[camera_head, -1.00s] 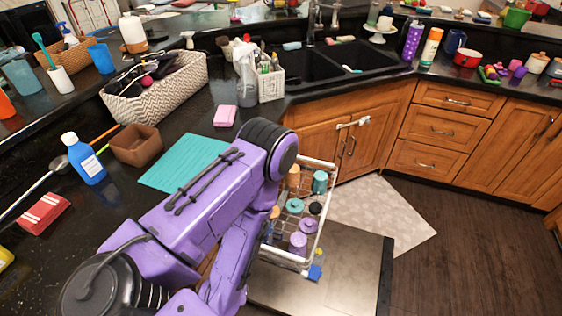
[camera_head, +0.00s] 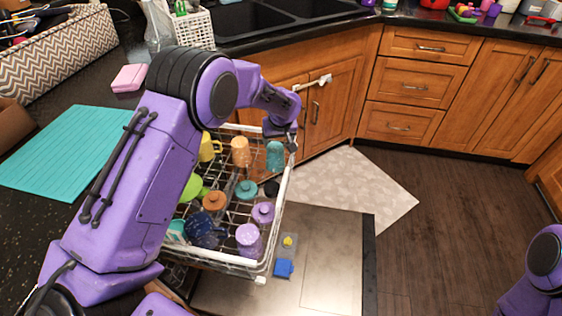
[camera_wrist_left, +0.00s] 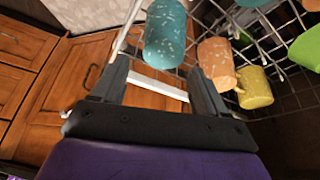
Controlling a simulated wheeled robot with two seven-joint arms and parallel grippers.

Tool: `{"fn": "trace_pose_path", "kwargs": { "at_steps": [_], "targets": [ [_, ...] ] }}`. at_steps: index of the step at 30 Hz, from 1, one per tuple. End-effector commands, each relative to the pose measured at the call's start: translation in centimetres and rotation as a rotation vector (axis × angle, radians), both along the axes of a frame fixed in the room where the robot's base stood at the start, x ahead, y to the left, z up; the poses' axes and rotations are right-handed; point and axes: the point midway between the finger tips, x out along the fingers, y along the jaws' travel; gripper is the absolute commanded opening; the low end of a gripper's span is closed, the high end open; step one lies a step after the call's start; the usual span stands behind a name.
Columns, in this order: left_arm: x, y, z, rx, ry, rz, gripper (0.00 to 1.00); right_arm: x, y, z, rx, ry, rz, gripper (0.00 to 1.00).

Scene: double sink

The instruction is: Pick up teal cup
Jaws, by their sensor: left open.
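The speckled teal cup (camera_head: 275,156) stands at the far right corner of the dish rack (camera_head: 280,205). It also shows in the left wrist view (camera_wrist_left: 165,36), just beyond my fingertips. My left gripper (camera_head: 281,132) is at the rack's far right corner, close to the cup. In the left wrist view my left gripper (camera_wrist_left: 158,70) is open, with nothing gripped between its fingers; the white rack rim passes behind them. I cannot tell whether a finger touches the cup. My right gripper is out of view.
An orange cup (camera_head: 240,151) and a yellow cup (camera_head: 209,147) stand left of the teal cup. Several other cups and lidded items fill the rack. Wooden cabinets (camera_head: 335,105) stand close behind it. The open dishwasher door (camera_head: 325,260) lies below.

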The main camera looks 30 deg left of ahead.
Motion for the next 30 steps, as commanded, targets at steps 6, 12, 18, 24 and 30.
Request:
{"fn": "trace_pose_path", "kwargs": {
  "at_steps": [6,12,18,24,30],
  "targets": [
    [1.1,1.0,-3.5,0.002,0.005,0.004,0.74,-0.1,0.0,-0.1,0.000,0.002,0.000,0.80],
    [1.7,1.5,-6.0,0.000,0.005,0.005,0.74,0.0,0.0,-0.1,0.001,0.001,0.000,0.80],
    [2.6,2.2,-9.1,0.001,0.004,0.002,0.74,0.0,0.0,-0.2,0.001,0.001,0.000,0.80],
    [2.7,2.3,-9.5,0.002,0.004,0.002,0.74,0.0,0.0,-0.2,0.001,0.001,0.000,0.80],
    [2.7,2.3,-9.5,0.002,0.004,0.002,0.38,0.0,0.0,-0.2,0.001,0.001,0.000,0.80]
  ]
}}
